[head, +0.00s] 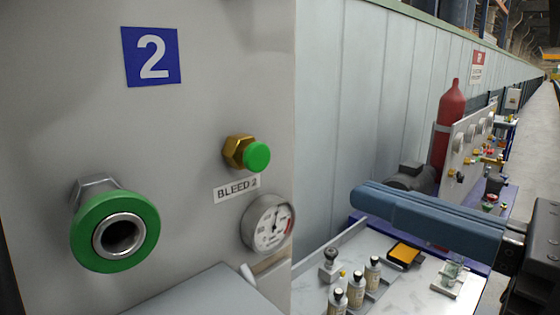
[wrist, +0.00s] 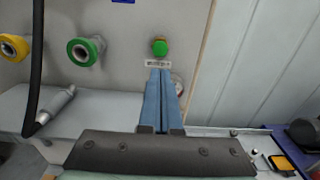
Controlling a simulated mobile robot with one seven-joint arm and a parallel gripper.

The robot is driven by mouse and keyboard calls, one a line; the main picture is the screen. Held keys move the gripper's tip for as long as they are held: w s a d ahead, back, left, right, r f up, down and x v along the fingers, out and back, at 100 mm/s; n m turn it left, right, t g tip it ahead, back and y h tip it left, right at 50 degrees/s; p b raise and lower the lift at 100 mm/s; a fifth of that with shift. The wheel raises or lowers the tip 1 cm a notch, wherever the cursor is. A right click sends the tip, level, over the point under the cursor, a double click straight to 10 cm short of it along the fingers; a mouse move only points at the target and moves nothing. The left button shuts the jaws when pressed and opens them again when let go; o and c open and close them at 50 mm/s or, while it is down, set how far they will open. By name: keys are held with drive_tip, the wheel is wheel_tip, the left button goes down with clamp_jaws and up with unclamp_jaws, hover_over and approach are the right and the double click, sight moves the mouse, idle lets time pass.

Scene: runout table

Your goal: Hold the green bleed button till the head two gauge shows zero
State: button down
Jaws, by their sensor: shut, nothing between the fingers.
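The green bleed button (head: 257,156) sits on a brass fitting on the grey panel, above the label "BLEED 2" (head: 237,189). The round gauge (head: 268,223) is below and right of the label. Its needle points roughly upward, but the figures are too small to read. My gripper (head: 357,198) has its blue fingers shut and empty. In the head view its tips are right of the button and apart from it. In the wrist view the tips (wrist: 160,72) lie just below the button (wrist: 160,47), and the fingers partly hide the gauge (wrist: 177,84).
A blue "2" sign (head: 151,56) and a green-ringed port (head: 116,235) are on the panel. A yellow-ringed port (wrist: 13,47) and a black hose (wrist: 36,75) are at left. Small bottles (head: 355,289) stand on the bench at right. A red cylinder (head: 451,105) stands farther back.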

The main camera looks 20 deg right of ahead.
sight(258, 154)
drive_tip(key=x, duration=1.1)
drive_tip(key=shift+w+a+p, duration=0.15)
drive_tip(key=shift+w+p, duration=0.1)
drive_tip(key=shift+p, duration=0.05)
drive_tip(key=shift+x, duration=0.85)
drive_tip(key=shift+s+r, duration=0.25)
drive_tip(key=shift+r, duration=0.05)
drive_tip(key=shift+w+f, duration=0.1)
drive_tip(key=shift+w, duration=0.1)
drive_tip(key=shift+s, duration=0.1)
drive_tip(key=shift+a, duration=0.1)
